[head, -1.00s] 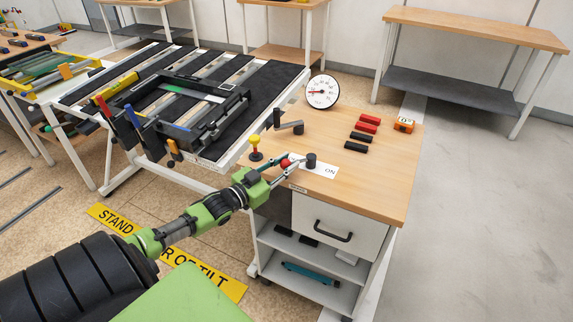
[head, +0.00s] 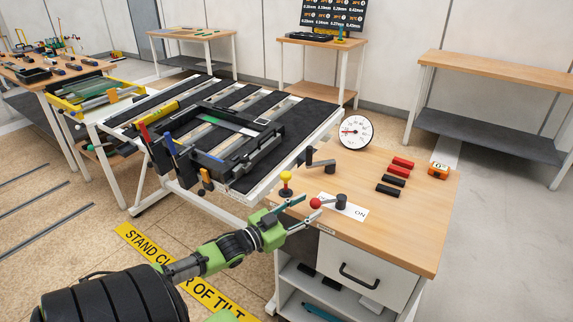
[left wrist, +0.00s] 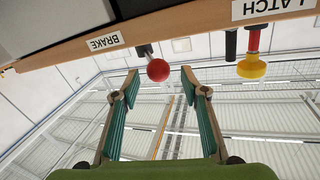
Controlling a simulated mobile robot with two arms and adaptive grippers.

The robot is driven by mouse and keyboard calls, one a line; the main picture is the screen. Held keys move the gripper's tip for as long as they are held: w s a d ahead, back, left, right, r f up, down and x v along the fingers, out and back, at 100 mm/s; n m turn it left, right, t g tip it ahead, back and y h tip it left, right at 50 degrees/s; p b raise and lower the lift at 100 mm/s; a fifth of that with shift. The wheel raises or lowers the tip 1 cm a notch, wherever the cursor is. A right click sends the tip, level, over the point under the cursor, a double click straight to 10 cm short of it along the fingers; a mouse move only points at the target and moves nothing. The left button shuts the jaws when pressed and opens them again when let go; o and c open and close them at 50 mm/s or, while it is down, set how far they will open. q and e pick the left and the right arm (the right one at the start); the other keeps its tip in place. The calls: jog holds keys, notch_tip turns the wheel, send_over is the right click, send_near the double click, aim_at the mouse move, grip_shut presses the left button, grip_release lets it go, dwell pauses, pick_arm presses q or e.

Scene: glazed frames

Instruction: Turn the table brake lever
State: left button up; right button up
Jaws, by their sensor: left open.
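The brake lever has a red ball knob (head: 316,203) on a short arm from a dark round hub (head: 341,201), on the wooden cart top by the ON plate (head: 358,213). In the left wrist view the red knob (left wrist: 158,70) hangs near the BRAKE label (left wrist: 104,42). My left gripper (head: 309,206) is open. Its teal fingers lie on either side of the knob, which shows between the fingertips; I see no clear contact, and depth is hard to judge. My right gripper is not in view.
A yellow knob (head: 286,177) stands left of the lever; it also shows by the LATCH label in the left wrist view (left wrist: 252,67). A dark crank (head: 320,161), a dial (head: 355,132) and red and black handles (head: 396,172) are behind. The tilted table (head: 262,172) is at left.

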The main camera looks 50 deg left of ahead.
pick_arm(q)
jog(key=s, duration=0.8)
jog(key=shift+a, duration=0.35)
